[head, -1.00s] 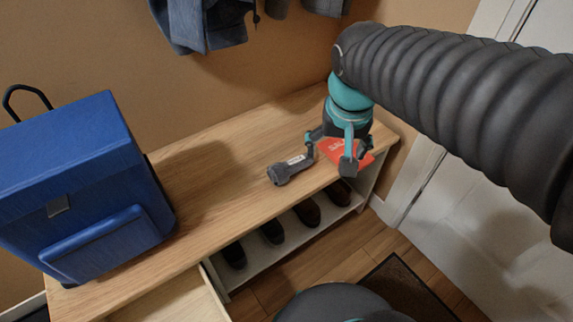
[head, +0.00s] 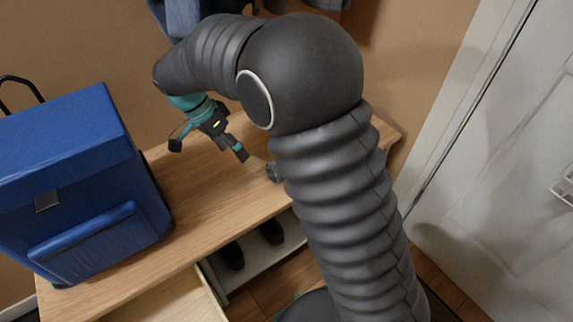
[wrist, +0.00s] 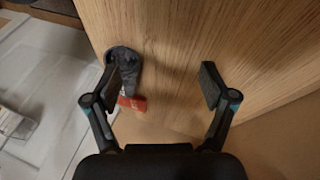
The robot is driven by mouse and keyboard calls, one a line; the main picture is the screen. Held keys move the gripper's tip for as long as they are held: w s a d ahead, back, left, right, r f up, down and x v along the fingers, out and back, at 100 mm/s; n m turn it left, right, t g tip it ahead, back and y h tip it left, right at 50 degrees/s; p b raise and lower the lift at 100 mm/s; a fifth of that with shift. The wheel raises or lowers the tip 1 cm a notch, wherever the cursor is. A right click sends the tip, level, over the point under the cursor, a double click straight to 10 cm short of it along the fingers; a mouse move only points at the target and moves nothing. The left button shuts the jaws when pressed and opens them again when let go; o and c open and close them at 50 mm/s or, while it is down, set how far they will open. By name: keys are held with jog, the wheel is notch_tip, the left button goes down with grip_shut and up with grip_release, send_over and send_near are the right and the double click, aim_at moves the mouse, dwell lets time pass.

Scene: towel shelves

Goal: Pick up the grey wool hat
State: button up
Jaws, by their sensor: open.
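I cannot make out a thing that is clearly a grey wool hat in either view. My gripper (head: 208,150) is open and empty above the wooden bench top, between the blue backpack and my arm. In the wrist view my gripper (wrist: 160,85) has its fingers spread wide over bare wood. A dark grey elongated object (wrist: 125,62) lies on the bench near the left finger, which partly covers it. A small end of this object (head: 272,173) shows beside my arm in the head view. My arm hides the rest of it.
A red item (wrist: 133,103) lies by the grey object. Dark shoes (head: 232,256) sit on the shelf below. An open drawer (head: 175,300) is at front. Blue clothing (head: 182,14) hangs above.

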jog(key=shift+w+a+f+m, duration=0.25)
jog(key=shift+a+m, duration=0.3)
jog(key=shift+m, duration=0.35)
jog(key=d, duration=1.1)
jog(key=shift+s, duration=0.25)
jog(key=shift+h, duration=0.3)
jog(key=x, duration=0.4)
jog(key=shift+d+r+b, duration=0.1)
jog(key=shift+d+b, duration=0.2)
jog(key=shift+d, duration=0.1)
jog(key=shift+d+f, duration=0.25)
jog(key=shift+f, duration=0.3)
jog(key=c, duration=1.3)
